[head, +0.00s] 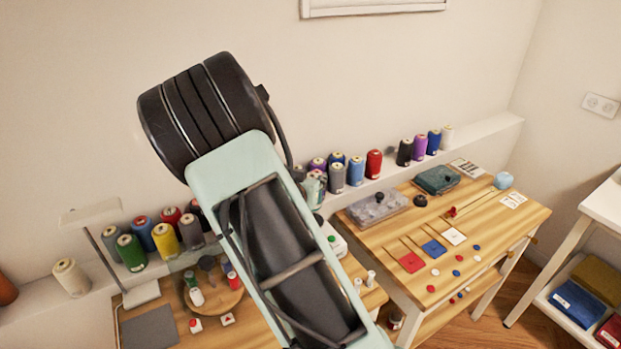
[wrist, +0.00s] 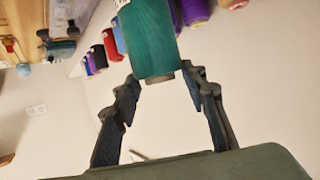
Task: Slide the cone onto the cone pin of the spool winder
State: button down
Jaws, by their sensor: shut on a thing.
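A teal-green cone of thread (wrist: 152,38) is between the two fingers of my gripper (wrist: 160,82) in the wrist view. The gripper is shut on it near its narrow end, and its far end runs out of the top of the picture. In the head view my arm covers the middle of the scene, and I cannot make out the gripper or held cone there. A pale machine with a green button (head: 334,238), perhaps the spool winder, shows partly behind my arm on the left bench. I cannot see its cone pin.
Several thread cones stand on the wall ledge, such as a red one (head: 374,164) and a yellow one (head: 165,240). A lamp (head: 110,245) and a round wooden stand (head: 222,300) are on the left bench. The right table (head: 390,232) holds coloured squares and buttons.

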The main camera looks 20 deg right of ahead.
jog(key=shift+f+b, duration=2.55)
jog(key=shift+f, duration=0.4)
jog(key=c, duration=1.1)
grip_release()
jog(key=shift+r, duration=0.1)
